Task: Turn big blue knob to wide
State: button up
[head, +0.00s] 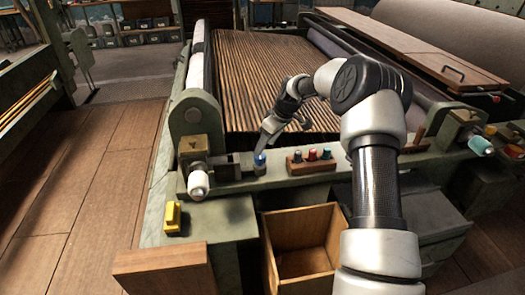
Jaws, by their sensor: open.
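The big blue knob (260,158) sits on the front rail of the loom-like machine, left of a small wooden block with several small knobs. My gripper (265,145) is at the knob, just above and behind it in the picture. The fingers are small and partly hard to make out, and I cannot tell whether they touch the knob. The gripper is open. Any marking for wide around the knob is too small to read.
The wooden block (311,159) carries dark, red and blue small knobs close on the right. A white roller end (198,183) and a yellow block (173,217) are at the left. An open wooden box (300,220) stands below the rail. Wooden floor is free at left.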

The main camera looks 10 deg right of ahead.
jog(key=p+v, duration=0.1)
jog(key=v, duration=1)
jog(key=shift+r, duration=0.15)
jog(key=shift+d, duration=0.1)
